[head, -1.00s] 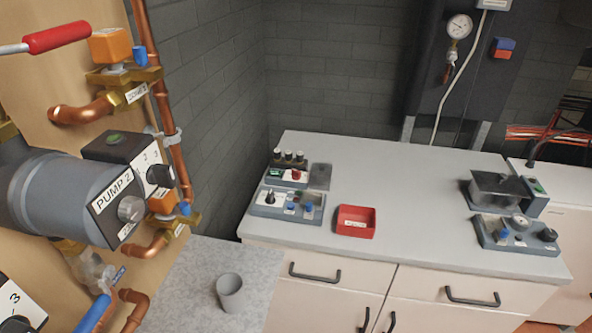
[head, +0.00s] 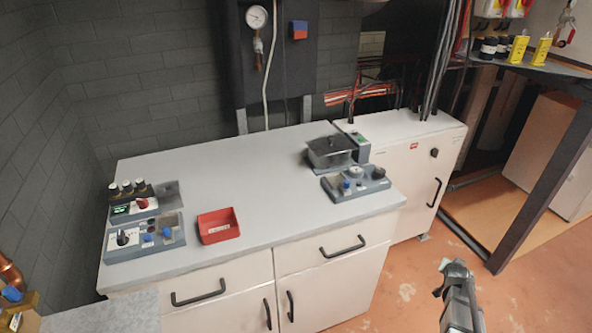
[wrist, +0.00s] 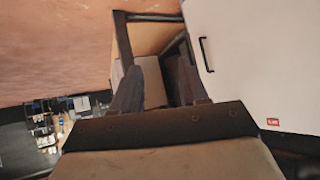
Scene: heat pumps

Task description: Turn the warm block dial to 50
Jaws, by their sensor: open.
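On the left of the grey worktop, a small unit holds several dark-capped vials (head: 128,187). Its front has a green display (head: 120,210) and a red dial (head: 142,203). It looks like a warm block, but its label and dial marks are too small to read. In front of it is a grey control box (head: 165,243) with a black knob (head: 122,238) and blue knobs. My gripper (head: 453,268) is at the lower right, over the floor and far from these units. In the wrist view, its two fingers (wrist: 157,85) are apart with nothing between them.
A red tray (head: 218,226) sits mid-worktop (head: 260,190). A lidded bath (head: 329,152) and another control box (head: 357,184) stand at the right. A white cabinet (head: 408,165) adjoins. Open orange floor (head: 400,290) lies at the right; a dark post (head: 535,180) stands there.

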